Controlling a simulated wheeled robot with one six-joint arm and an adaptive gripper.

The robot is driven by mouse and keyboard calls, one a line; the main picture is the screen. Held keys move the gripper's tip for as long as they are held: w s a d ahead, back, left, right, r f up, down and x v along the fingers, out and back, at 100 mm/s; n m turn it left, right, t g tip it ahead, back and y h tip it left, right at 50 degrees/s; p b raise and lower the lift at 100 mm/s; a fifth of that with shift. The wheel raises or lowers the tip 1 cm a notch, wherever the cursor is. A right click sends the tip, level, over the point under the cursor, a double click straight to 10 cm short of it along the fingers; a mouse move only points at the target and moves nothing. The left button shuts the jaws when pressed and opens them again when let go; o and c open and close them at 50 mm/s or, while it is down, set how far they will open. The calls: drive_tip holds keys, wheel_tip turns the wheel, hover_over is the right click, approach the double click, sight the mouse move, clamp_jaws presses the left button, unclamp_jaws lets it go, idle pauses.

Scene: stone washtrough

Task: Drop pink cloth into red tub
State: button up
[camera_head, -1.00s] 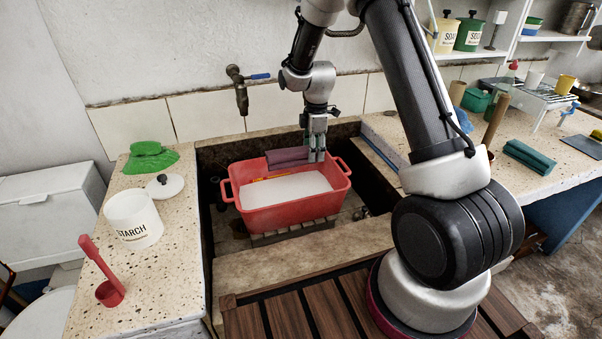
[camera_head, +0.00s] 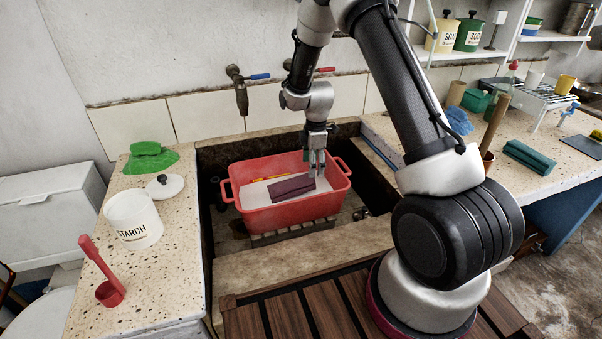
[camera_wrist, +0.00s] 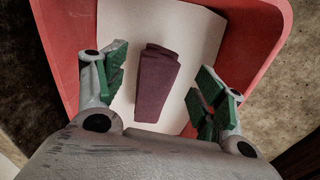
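A folded cloth (camera_head: 290,187), dull plum-pink, lies inside the red tub (camera_head: 290,216) on its pale contents, tilted toward the back right. In the wrist view the cloth (camera_wrist: 157,85) is below and between the fingers, apart from both. My gripper (camera_head: 317,174) is over the right part of the tub, fingers pointing down. In the wrist view my gripper (camera_wrist: 162,72) has its green-padded fingers spread wide with nothing held. The tub stands on wooden slats in the stone trough.
A tap (camera_head: 239,90) with a blue handle sticks out of the wall behind. The right counter holds a folded teal cloth (camera_head: 529,157) and other items.

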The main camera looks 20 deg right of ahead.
idle(0.3)
wheel_tip(320, 180, up, 8)
drive_tip(key=shift+d+f, duration=0.15)
drive_tip(key=shift+f, duration=0.05)
idle(0.5)
